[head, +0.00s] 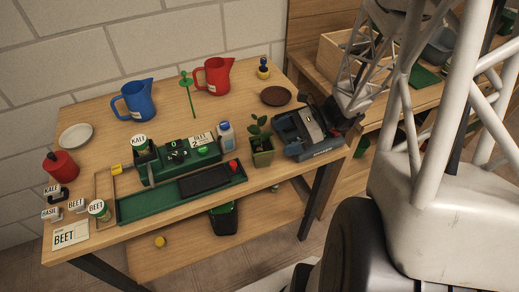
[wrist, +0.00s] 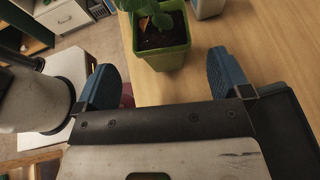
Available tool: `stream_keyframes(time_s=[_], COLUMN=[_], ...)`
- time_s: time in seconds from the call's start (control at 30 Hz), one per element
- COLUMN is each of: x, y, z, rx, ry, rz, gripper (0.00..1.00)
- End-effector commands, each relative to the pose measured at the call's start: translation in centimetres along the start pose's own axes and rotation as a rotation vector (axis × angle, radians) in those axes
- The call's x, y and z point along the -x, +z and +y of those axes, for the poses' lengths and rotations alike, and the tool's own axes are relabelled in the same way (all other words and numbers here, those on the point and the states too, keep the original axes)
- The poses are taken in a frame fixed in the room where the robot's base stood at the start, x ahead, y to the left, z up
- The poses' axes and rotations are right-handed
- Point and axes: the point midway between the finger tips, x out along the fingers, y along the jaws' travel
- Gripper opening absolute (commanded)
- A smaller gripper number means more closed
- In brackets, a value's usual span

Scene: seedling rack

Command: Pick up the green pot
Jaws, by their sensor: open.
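The green pot (head: 262,158) holds dark soil and a leafy seedling (head: 259,131). It stands upright near the front edge of the table, right of the long green tray. In the wrist view the green pot (wrist: 166,55) is at the top middle, beyond the fingertips. My gripper (wrist: 165,78) is open, with one blue-padded finger at each side and nothing between them but bare table and floor. The pot is ahead of the gap, and I see no finger touching it. In the head view my gripper (head: 318,150) is at the table's right end, right of the pot.
The green tray (head: 150,208) with a black insert lies left of the pot. A white bottle with a blue cap (head: 226,134) stands behind left. A brown saucer (head: 275,96), a red jug (head: 213,77) and a blue jug (head: 133,100) are farther back. Bare wood lies behind the pot.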

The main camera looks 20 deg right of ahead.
Motion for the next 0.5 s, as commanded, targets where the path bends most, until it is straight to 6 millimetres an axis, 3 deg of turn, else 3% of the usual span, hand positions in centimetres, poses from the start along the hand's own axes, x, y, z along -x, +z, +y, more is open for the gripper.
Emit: stream_keyframes(time_s=[0.27,0.5], x=[-0.2,-1.6], y=[0.0,0.0], z=[0.0,0.0], rx=[0.001,0.002], ry=[0.002,0.003], rz=[0.001,0.001], gripper=[0.96,0.96])
